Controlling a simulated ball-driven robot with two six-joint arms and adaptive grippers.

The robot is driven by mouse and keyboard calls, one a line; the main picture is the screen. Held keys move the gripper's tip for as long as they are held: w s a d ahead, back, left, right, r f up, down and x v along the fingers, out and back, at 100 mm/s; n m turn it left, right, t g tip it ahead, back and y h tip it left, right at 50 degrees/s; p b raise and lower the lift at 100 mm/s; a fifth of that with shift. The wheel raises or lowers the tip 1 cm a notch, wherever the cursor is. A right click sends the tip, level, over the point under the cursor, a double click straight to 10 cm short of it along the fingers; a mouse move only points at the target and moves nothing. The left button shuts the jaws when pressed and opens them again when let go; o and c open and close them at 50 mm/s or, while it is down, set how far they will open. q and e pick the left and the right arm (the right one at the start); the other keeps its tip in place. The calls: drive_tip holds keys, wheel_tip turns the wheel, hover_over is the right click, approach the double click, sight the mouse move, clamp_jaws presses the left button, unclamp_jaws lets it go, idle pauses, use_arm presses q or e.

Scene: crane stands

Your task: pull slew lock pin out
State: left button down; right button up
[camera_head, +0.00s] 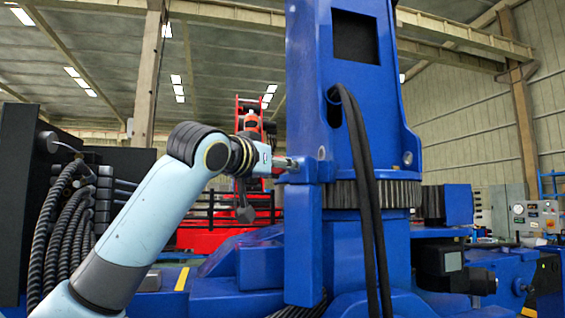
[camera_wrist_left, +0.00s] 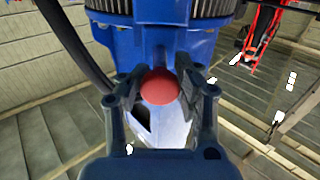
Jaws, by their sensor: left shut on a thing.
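The slew lock pin shows as a round red knob (camera_wrist_left: 160,87) in the left wrist view, in front of the blue crane column. My left gripper (camera_wrist_left: 161,92) has one finger on each side of the knob and is shut on it. In the head view my left gripper (camera_head: 284,163) reaches the left side of the blue crane column (camera_head: 306,110), just above the toothed slew ring (camera_head: 392,194). The knob is hidden there, and the pin's shaft cannot be made out in either view. My right gripper is not in view.
Black hoses (camera_head: 362,170) hang down the front of the column. A black block with several ribbed hoses (camera_head: 70,210) stands at the left. A red machine (camera_head: 215,232) is behind my arm. A panel with gauges (camera_head: 535,217) stands at the far right.

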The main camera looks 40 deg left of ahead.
use_arm(q)
drive_tip(key=shift+s+d, duration=0.15)
drive_tip(key=shift+s, duration=0.15)
drive_tip(key=shift+w+f, duration=0.1)
drive_tip(key=shift+f, duration=0.05)
drive_tip(key=c, duration=1.2)
unclamp_jaws()
drive_tip(key=shift+o, duration=1.1)
drive_tip(key=shift+s, duration=0.35)
drive_tip(key=shift+o, duration=0.5)
drive_tip(key=shift+r, duration=0.2)
drive_tip(key=s, duration=0.7)
drive_tip(key=shift+s+d, duration=0.15)
drive_tip(key=shift+d, duration=0.05)
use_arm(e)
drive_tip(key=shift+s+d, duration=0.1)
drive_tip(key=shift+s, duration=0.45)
